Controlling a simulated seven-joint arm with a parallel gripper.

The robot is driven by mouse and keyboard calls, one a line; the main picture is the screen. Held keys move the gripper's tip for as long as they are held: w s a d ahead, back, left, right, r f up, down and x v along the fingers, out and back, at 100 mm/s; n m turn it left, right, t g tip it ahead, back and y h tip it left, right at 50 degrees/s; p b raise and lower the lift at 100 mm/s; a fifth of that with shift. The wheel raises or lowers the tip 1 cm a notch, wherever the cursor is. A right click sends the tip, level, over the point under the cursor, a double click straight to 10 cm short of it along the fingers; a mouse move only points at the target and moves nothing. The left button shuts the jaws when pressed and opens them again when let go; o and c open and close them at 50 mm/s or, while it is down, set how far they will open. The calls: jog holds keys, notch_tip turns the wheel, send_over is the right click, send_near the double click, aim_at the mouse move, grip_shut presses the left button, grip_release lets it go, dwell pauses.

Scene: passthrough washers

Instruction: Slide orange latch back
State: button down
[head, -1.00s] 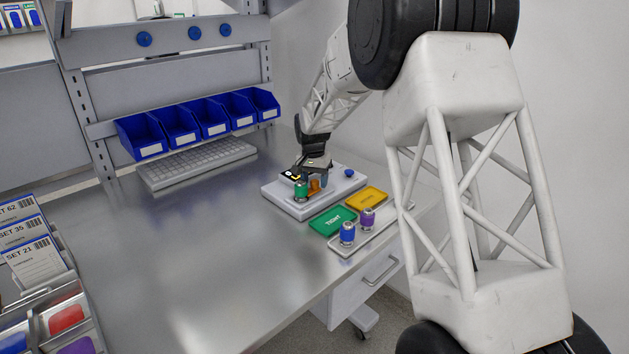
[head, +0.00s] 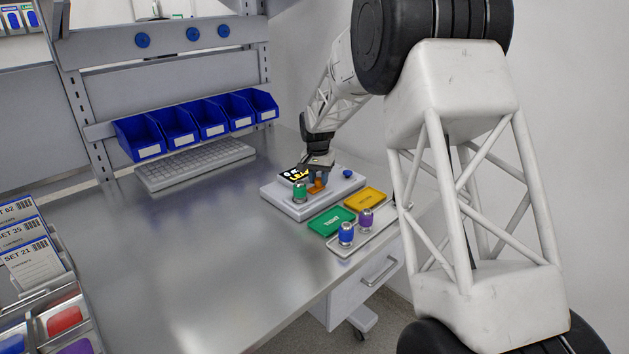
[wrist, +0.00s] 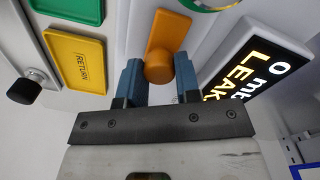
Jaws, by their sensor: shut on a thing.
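The orange latch (head: 317,188) sits on a light grey test device (head: 345,188) on the bench. In the wrist view it is an orange bar (wrist: 168,30) with a round orange knob (wrist: 159,68) at its near end. My gripper (wrist: 158,77) is shut on the knob, with one blue finger on each side. In the head view my gripper (head: 318,178) is above the device, at the latch. A lit display (wrist: 255,72) on the device reads "LEAK", partly cut off in the wrist view. A green-topped part (head: 299,192) stands on the device left of the latch.
A green "TIGHT" pad (head: 331,221) and a yellow "RETURN" pad (head: 366,199) lie in front of the device.

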aim_at(319, 178)
jog(key=c, duration=0.8)
grip_release()
jog(key=shift+w+d, duration=0.1)
jog(key=shift+d, duration=0.05)
jog(key=shift+r, duration=0.1)
jog(key=shift+a+r, duration=0.2)
jog(key=shift+r, duration=3.65)
